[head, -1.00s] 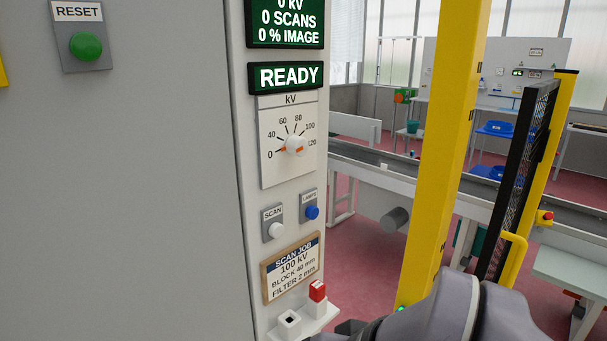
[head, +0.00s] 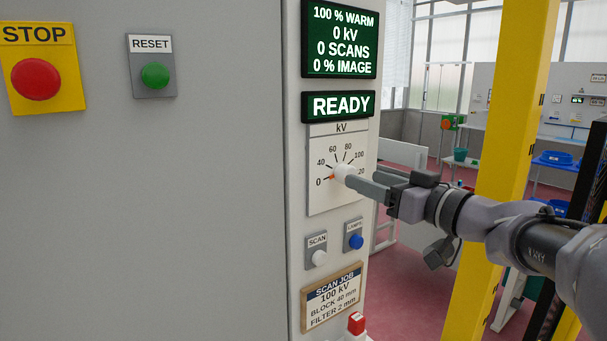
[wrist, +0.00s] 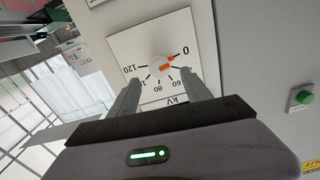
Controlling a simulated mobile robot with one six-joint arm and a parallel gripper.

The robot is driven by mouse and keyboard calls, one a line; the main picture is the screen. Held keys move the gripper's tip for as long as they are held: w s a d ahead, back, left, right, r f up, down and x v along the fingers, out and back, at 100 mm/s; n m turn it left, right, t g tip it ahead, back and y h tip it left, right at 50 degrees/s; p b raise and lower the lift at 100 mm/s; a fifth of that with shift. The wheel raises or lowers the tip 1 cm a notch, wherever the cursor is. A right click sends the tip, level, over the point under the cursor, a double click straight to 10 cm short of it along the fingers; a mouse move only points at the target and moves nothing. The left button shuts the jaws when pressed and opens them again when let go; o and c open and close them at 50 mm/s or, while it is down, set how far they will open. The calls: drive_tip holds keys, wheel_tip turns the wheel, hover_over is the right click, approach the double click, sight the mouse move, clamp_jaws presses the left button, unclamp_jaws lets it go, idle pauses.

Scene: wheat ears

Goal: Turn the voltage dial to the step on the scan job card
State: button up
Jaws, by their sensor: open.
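The kV dial (head: 343,172) is a white knob with an orange pointer on a white scale plate (head: 322,205). Its pointer is at 0. In the wrist view the dial (wrist: 162,64) shows between the two finger tips. My gripper (head: 352,182) is open, with its fingers at the knob, one on either side; I cannot tell whether they touch it. In the wrist view my gripper (wrist: 165,82) points at the scale plate. The scan job card (head: 333,298) below reads 100 kV, block 40 mm, filter 2 mm.
A READY sign (head: 339,106) and a display (head: 339,40) reading 0 kV are above the dial. A SCAN button (head: 319,258) and a blue button (head: 355,242) are below it. STOP (head: 37,79) and RESET (head: 154,75) are left. A yellow post (head: 515,110) stands right.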

drive_tip(key=x, duration=0.4)
drive_tip(key=shift+w+a, duration=0.1)
drive_tip(key=shift+w, duration=0.05)
clamp_jaws()
drive_tip(key=shift+m, duration=0.3)
drive_tip(key=shift+f+m+p, duration=0.2)
drive_tip(key=shift+m+p, duration=0.8)
drive_tip(key=shift+m, duration=6.8)
drive_tip(key=shift+f+m+p, duration=0.2)
drive_tip(key=shift+m+p, duration=0.8)
drive_tip(key=shift+m, duration=6.8)
